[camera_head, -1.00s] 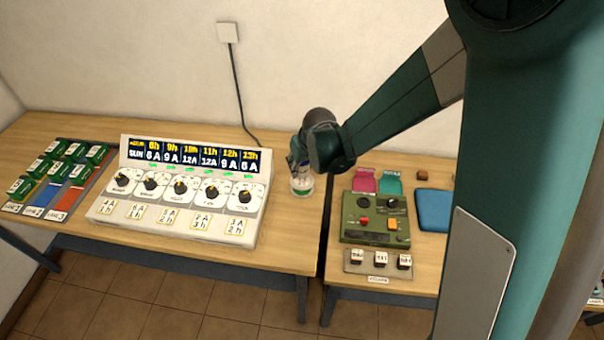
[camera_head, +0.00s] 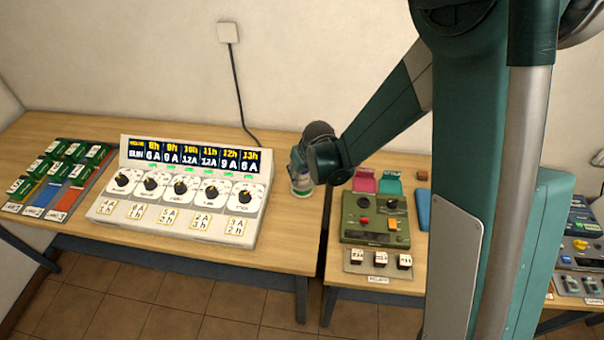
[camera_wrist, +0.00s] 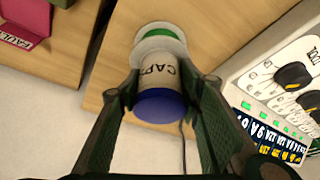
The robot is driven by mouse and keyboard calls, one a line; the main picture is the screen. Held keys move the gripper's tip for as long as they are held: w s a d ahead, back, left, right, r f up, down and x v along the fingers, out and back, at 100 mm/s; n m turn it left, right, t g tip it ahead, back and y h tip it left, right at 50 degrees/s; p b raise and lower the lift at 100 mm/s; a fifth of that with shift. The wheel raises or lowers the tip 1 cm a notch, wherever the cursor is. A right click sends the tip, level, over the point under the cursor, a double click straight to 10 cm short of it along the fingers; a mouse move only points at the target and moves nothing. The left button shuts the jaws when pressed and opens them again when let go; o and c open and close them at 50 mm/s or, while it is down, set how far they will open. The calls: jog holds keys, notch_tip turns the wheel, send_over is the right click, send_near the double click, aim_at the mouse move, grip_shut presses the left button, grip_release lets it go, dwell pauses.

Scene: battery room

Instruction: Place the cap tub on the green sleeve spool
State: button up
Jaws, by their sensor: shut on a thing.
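The cap tub (camera_wrist: 158,75) is a white cylinder with a dark "CAP" label and a blue end. In the wrist view it lies between the two fingers of my gripper (camera_wrist: 165,88), which is shut on it. The green sleeve spool (camera_wrist: 160,33), green with pale flanges, shows just beyond the tub's white end. The two overlap in this view, and I cannot tell whether they touch. In the head view my gripper (camera_head: 303,160) is right above the spool (camera_head: 302,192) on the table, and the tub is mostly hidden there.
A grey panel with dials and a display (camera_head: 185,190) stands close left of the spool. A green device (camera_head: 375,218) with buttons is on the right-hand table, across a gap. Pink (camera_head: 365,181) and green holders stand behind it. Green blocks on coloured lanes lie far left.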

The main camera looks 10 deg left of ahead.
jog(key=shift+f, duration=0.15)
jog(key=o, duration=0.9)
jog(key=shift+r, duration=0.3)
jog(key=shift+v, duration=5.9)
jog(key=shift+d+r, duration=0.1)
